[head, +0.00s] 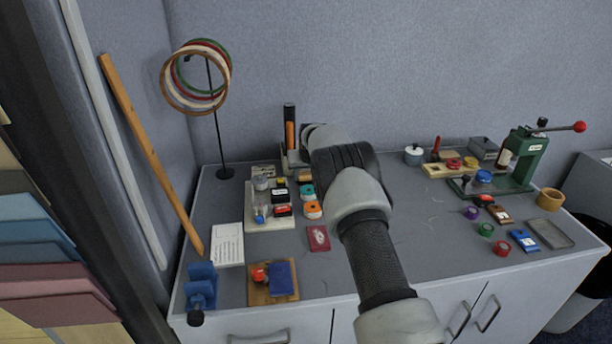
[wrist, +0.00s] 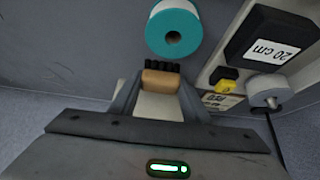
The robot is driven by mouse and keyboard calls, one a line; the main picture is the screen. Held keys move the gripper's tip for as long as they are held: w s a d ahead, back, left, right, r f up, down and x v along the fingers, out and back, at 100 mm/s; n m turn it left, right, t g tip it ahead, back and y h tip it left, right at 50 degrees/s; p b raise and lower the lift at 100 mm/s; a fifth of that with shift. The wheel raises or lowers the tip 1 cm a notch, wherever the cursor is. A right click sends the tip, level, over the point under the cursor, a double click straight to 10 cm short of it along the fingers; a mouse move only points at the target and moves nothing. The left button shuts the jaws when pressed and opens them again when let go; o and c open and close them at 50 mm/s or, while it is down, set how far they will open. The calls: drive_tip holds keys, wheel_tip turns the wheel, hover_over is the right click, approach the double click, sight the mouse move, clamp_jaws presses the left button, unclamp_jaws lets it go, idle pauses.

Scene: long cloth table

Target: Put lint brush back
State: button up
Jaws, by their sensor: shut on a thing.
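My gripper (wrist: 160,95) is shut on a tan, wooden-looking piece with black bristles, which I take to be the lint brush (wrist: 161,80). Only its end shows between the fingers in the wrist view; the rest is hidden. In the head view my arm covers the gripper, at the back of the table left of centre. An upright black-and-orange thing (head: 290,127) shows just left of my wrist there, by a small grey stand (head: 291,160). I cannot tell whether it is the held brush.
A teal roll (wrist: 174,30) lies close to the brush in the wrist view. A pale tray (head: 258,222) holds a black box (wrist: 272,42) marked "20 cm". A hoop stand (head: 225,173) rises at left; a green press (head: 522,160) stands at right. The table's (head: 375,195) middle is fairly clear.

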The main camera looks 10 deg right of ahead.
drive_tip(key=shift+f, duration=0.1)
drive_tip(key=shift+f, duration=0.15)
drive_tip(key=o, duration=0.9)
